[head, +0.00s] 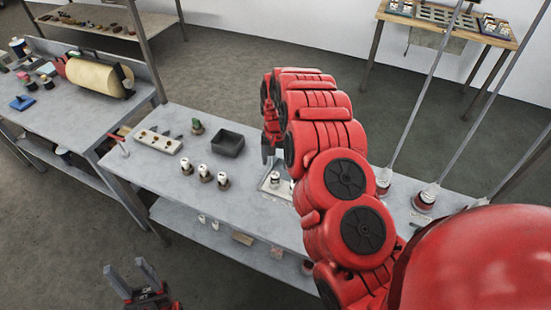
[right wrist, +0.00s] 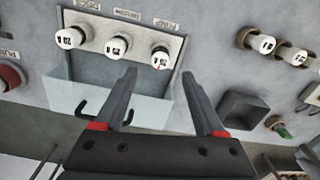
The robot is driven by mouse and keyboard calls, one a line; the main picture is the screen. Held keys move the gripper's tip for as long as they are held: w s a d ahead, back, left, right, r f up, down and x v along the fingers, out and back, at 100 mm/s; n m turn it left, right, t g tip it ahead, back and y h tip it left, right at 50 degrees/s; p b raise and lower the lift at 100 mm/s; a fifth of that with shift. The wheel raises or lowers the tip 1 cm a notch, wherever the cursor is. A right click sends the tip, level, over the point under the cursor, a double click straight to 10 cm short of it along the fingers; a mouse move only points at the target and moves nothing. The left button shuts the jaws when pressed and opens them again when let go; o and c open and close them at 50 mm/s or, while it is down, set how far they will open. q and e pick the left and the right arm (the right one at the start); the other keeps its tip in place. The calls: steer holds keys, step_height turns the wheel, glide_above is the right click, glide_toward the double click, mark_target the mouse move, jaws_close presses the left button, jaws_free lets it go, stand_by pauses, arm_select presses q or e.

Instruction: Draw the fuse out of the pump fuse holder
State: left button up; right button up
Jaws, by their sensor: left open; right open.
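A grey panel (right wrist: 75,60) with three white fuses in a row lies on the bench top; in the head view the plate (head: 270,193) is partly hidden by my right arm. The fuse at the right of the row (right wrist: 160,58) sits in its holder under a small label that seems to read PUMP. The middle fuse (right wrist: 116,46) and left fuse (right wrist: 71,38) also sit in holders. My right gripper (right wrist: 160,76) is open and empty, its fingertips just below and to either side of the right fuse, apparently apart from it. My left gripper (head: 144,277) is open and empty, in front of the bench.
Several loose white fuses in dark bases (head: 204,173) stand left of the panel. A dark open bin (head: 228,144) and a green-topped part (head: 197,127) are behind them. A white board (head: 158,142) lies further left. A pale translucent flap (right wrist: 140,109) hangs at the panel's near edge.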

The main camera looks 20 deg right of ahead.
mark_target(275, 174)
step_height(275, 174, down, 6)
steer(key=shift+r+p, duration=0.15)
steer(key=shift+p, duration=0.9)
steer(key=shift+f, duration=0.95)
jaws_close()
